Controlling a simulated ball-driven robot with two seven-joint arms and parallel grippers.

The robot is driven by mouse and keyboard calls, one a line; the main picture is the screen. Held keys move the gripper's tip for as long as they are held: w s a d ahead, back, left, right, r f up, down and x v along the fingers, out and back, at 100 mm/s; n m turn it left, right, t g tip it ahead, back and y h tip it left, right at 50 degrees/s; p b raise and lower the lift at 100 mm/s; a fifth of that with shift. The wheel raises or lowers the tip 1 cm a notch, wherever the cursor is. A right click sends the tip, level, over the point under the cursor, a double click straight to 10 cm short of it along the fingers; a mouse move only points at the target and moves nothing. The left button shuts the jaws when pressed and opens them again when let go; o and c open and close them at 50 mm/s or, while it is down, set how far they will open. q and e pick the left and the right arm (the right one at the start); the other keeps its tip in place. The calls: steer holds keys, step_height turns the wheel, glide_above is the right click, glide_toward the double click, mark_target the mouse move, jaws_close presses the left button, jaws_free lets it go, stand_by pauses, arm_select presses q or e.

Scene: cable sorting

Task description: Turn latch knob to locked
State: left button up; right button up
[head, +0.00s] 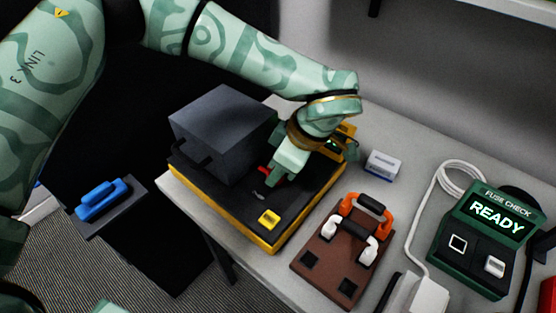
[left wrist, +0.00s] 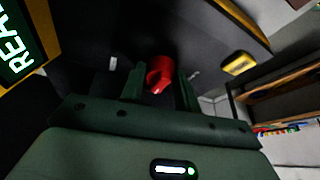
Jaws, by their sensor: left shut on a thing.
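The red latch knob (left wrist: 161,70) sits on the dark top of a black and yellow base unit (head: 268,243). In the head view only a small bit of red (head: 265,170) shows beside my left gripper (head: 274,182). My left gripper reaches down onto the unit from the upper right. In the left wrist view, its two dark fingers (left wrist: 160,85) stand on either side of the red knob, shut on it. A small white mark shows on the knob's lower edge. My right gripper is not in view.
A grey box (head: 222,130) stands on the unit, left of my gripper. A brown board (head: 325,268) with orange and white handles lies to the right. A green fuse check device (head: 470,255) reads READY. A small white box (head: 383,164) and white cable (head: 432,190) lie on the table.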

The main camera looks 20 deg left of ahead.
arm_select(q)
steer(key=shift+r+m+p, duration=0.1)
steer(key=shift+m+p, duration=0.2)
steer(key=shift+m, duration=0.2)
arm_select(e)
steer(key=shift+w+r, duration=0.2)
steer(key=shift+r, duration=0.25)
arm_select(q)
steer(key=shift+t, duration=0.3)
steer(key=o, duration=0.7)
steer(key=p+v, duration=0.3)
steer(key=v, duration=1.3)
steer(key=shift+r+p, duration=0.1)
steer(key=shift+p, duration=0.25)
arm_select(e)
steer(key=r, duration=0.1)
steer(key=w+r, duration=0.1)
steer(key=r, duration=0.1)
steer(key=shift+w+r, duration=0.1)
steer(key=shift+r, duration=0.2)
